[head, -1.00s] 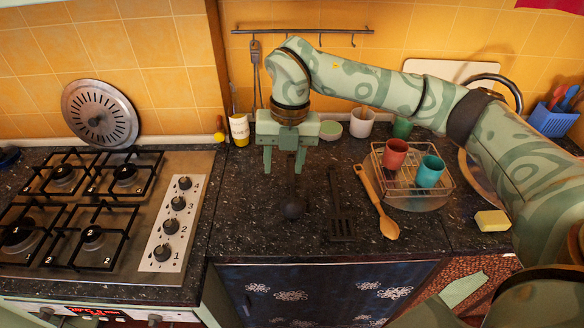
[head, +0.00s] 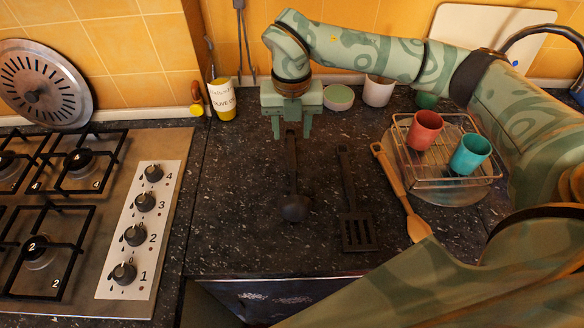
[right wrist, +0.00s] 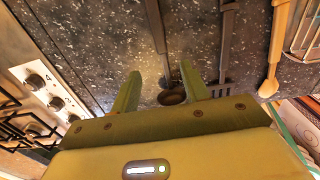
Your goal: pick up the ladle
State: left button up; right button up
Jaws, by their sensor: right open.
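The black ladle (head: 294,208) lies on the dark speckled worktop, bowl towards me and handle pointing to the back wall. My right gripper (head: 291,136) is open and empty, with its fingers pointing down on either side of the handle's far part in the head view. I cannot tell its exact height above the worktop. In the right wrist view, the ladle bowl (right wrist: 172,98) shows between the open fingers (right wrist: 161,82), closer to the right one, and the handle runs up the picture. My left gripper is not in view.
A black slotted spatula (head: 357,232) lies close right of the ladle, then a wooden spoon (head: 417,228). A wire rack (head: 408,172) holds a red cup (head: 424,130) and a teal cup (head: 470,154). The gas hob (head: 70,230) is at left. Cups stand behind the gripper.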

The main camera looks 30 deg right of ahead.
send_over(293, 166)
jog(key=f, duration=0.6)
jog(key=shift+w+b, duration=0.3)
jog(key=shift+b, duration=0.1)
jog(key=f+b, duration=0.1)
jog(key=f, duration=0.4)
jog(key=shift+s+f, duration=0.2)
grip_shut()
